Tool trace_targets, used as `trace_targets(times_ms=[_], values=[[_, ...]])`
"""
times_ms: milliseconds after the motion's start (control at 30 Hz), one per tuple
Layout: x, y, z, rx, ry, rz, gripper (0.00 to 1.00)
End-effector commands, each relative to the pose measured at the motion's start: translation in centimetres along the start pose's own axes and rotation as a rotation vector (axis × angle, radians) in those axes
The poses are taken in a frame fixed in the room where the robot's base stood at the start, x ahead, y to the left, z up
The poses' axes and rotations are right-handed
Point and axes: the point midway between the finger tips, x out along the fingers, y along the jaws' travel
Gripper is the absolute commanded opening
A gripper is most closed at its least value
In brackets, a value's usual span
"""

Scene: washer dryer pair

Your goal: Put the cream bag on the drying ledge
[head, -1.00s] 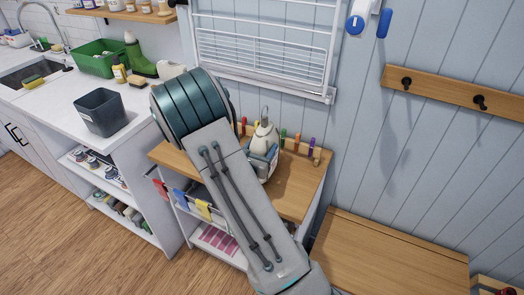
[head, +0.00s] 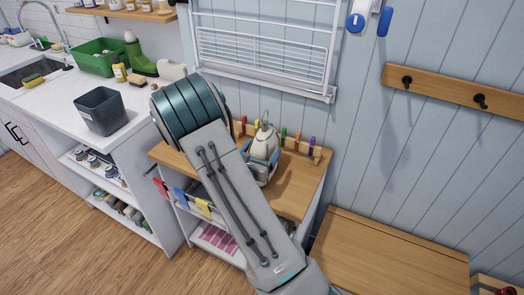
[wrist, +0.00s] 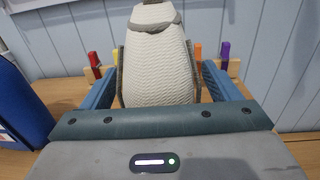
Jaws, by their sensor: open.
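The cream bag (head: 265,141) stands upright on the wooden-topped cabinet (head: 291,193), near the wall. In the wrist view it is a ribbed cream bag (wrist: 157,55) with a grey band near its narrow top. My gripper (wrist: 158,82) is open, with one blue finger on each side of the bag's lower part. The bag's base is hidden behind my gripper's body. I cannot tell whether the fingers touch it. A white wire drying rack (head: 262,50) hangs on the wall above, with a ledge along its bottom (head: 310,91).
A wooden strip with coloured pegs (head: 299,142) stands behind the bag. A blue object (wrist: 22,105) is at the left in the wrist view. A grey bin (head: 101,112) and green basket (head: 97,62) stand on the left counter. A wooden bench (head: 380,255) is at right.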

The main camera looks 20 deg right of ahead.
Motion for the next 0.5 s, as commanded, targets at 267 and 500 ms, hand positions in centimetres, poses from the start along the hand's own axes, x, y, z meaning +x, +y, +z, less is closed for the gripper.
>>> trace_targets(times_ms=[267, 500], values=[[-3.2, 0.2, 0.1, 0.000, 0.002, 0.006, 0.83], [-8.4, 0.2, 0.1, 0.002, 0.001, 0.005, 0.83]])
